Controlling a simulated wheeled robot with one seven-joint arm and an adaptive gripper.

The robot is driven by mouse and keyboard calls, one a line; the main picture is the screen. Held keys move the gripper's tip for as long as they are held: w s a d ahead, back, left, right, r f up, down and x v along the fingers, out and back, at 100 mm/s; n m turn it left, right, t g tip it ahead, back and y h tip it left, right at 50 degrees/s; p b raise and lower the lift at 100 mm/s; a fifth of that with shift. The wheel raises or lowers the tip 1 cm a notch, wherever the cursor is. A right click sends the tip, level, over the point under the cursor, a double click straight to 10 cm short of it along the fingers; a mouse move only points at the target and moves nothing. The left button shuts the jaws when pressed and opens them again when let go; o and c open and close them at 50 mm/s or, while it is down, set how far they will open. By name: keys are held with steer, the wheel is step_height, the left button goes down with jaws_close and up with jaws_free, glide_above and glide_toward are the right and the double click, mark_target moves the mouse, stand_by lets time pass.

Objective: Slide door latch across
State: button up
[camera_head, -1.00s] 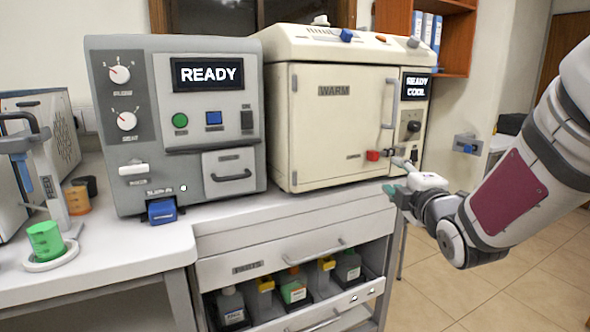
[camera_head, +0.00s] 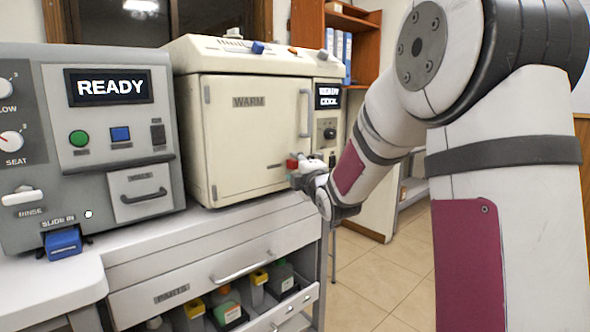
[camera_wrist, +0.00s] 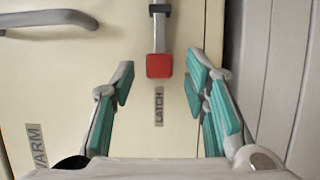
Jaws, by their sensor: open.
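The cream oven door (camera_head: 250,140) marked WARM is closed. Its latch is a grey bar (camera_wrist: 159,30) ending in a red knob (camera_wrist: 159,66), above a LATCH label in the wrist view. The knob also shows at the door's lower right in the head view (camera_head: 292,164). My gripper (camera_wrist: 160,76) is open, with one teal-padded finger on each side of the knob near the fingertips. In the head view my gripper is partly hidden by my wrist.
The door handle (camera_head: 304,112) is a vertical bar above the latch. A grey machine (camera_head: 115,120) reading READY stands at left. The counter (camera_head: 250,217) runs below the oven, over a drawer and a shelf of bottles. Open floor lies to the right.

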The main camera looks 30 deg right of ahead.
steer(key=shift+w, duration=0.3)
jaws_close()
steer(key=d, duration=0.2)
steer(key=d+b, duration=0.1)
steer(key=shift+w+d+r, duration=0.1)
steer(key=shift+w+d, duration=0.3)
jaws_free()
steer(key=shift+d, duration=0.1)
steer(key=s+a, duration=0.1)
steer(key=s, duration=1)
steer(key=shift+s+a, duration=0.4)
